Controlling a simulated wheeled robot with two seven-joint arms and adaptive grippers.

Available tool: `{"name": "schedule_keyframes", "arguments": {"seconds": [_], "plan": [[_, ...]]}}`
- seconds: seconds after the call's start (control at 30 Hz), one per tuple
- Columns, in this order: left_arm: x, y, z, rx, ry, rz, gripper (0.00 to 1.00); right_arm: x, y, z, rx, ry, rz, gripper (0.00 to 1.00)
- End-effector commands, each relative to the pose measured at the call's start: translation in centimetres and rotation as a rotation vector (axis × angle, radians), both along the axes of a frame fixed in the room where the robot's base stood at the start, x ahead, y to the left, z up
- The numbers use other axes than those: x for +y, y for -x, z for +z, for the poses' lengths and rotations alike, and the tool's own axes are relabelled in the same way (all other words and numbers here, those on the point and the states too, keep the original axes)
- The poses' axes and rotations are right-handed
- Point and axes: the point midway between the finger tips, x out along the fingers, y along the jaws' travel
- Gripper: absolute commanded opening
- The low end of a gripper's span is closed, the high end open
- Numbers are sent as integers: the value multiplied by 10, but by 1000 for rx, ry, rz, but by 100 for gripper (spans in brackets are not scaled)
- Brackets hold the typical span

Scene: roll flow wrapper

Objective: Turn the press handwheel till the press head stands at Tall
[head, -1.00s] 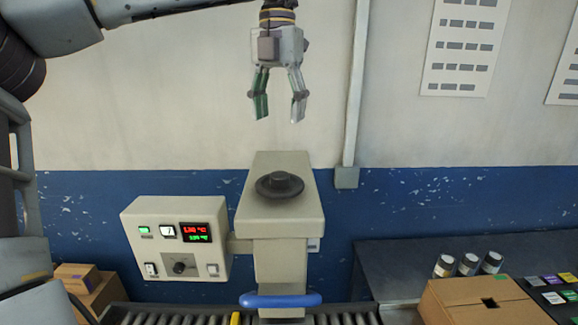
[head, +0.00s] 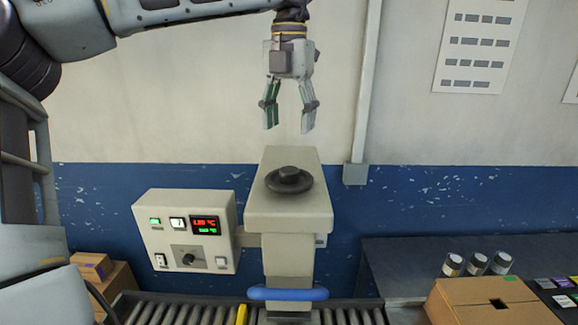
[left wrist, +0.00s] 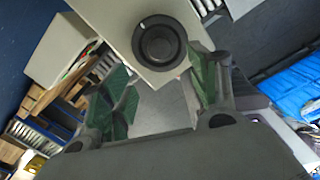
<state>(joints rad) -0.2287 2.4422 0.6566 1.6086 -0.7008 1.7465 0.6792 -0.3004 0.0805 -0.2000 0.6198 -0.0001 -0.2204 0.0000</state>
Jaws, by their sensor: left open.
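The press handwheel (head: 289,181) is a dark round wheel with a raised hub, lying flat on top of the beige press column (head: 290,225). My left gripper (head: 289,130) points down above the handwheel, open and empty, with a clear gap between fingertips and wheel. In the left wrist view the handwheel (left wrist: 160,43) shows beyond the open fingers (left wrist: 160,85), toward the top of the picture. A blue bar (head: 288,294) crosses the column low down. I see no Tall mark on the press. My right gripper is not in view.
A control box (head: 187,232) with red and green displays is left of the column. A roller conveyor (head: 190,312) runs below. At right, a dark bench (head: 410,268) carries jars (head: 475,264) and a cardboard box (head: 480,300). A wall conduit (head: 366,90) rises behind.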

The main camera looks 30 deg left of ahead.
Motion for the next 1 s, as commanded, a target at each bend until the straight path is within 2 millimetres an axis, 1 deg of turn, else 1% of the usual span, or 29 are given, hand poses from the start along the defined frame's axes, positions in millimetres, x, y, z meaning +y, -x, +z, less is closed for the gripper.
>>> {"name": "schedule_keyframes", "arguments": {"seconds": [0.03,0.7,0.83,1.0], "plan": [[1,0,-6,3,1,-1,60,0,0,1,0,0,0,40],[0,0,-88,2,2,0,60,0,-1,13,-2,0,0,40],[0,0,-99,2,0,1,60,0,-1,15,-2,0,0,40],[0,0,-106,0,1,1,60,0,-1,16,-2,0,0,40]]}}
